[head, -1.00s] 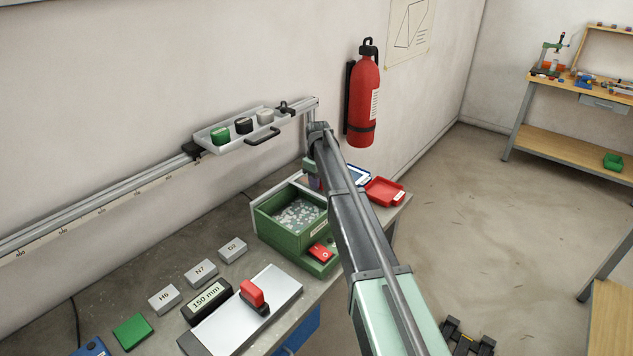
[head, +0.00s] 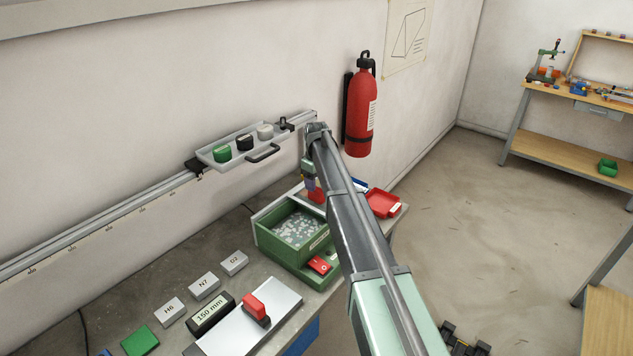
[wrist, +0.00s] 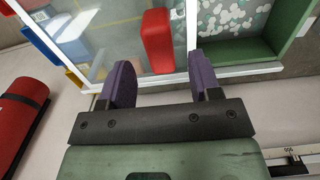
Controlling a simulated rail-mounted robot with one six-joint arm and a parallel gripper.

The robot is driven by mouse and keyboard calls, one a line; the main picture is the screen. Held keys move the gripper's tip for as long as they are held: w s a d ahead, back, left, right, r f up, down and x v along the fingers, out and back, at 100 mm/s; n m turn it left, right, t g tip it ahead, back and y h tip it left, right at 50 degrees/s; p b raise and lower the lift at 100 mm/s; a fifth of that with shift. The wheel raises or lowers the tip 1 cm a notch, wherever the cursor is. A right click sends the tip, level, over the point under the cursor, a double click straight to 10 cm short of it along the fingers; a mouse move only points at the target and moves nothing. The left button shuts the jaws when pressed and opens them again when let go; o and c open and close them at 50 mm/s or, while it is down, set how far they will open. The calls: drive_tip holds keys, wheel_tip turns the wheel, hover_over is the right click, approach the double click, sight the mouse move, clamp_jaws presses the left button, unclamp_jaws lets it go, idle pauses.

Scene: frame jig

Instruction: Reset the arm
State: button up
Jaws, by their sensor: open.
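My arm reaches across the head view to the back of the bench. My gripper (head: 309,184) hangs down there beside the green box (head: 263,236), small and partly hidden by my arm. In the wrist view, the two purple fingers of my gripper (wrist: 161,80) stand apart with nothing between them. A red block (wrist: 157,42) lies beyond the fingertips, apart from them, by a clear pane with a white frame. The green box also shows in the wrist view (wrist: 250,50), with pale bits inside.
A tray (head: 220,158) with green, black and grey knobs sits on the wall rail. A red fire extinguisher (head: 361,110) hangs nearby. A red tray (head: 383,203), grey blocks (head: 204,285) and a red-handled plate (head: 275,325) are on the bench.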

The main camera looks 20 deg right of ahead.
wheel_tip(320, 180, up, 5)
drive_tip(key=p, duration=0.3)
drive_tip(key=shift+r, duration=0.15)
drive_tip(key=s+a+f+m+b, duration=0.2)
drive_tip(key=s, duration=1.1)
drive_tip(key=s+a+f+m+b, duration=0.2)
drive_tip(key=s+f+b, duration=0.1)
drive_tip(key=s, duration=1)
drive_tip(key=s+a+f+m+b, duration=0.2)
drive_tip(key=s+m, duration=0.1)
drive_tip(key=s, duration=1)
drive_tip(key=shift+s+a+f, duration=0.2)
drive_tip(key=shift+s+f, duration=0.15)
drive_tip(key=shift+f, duration=0.05)
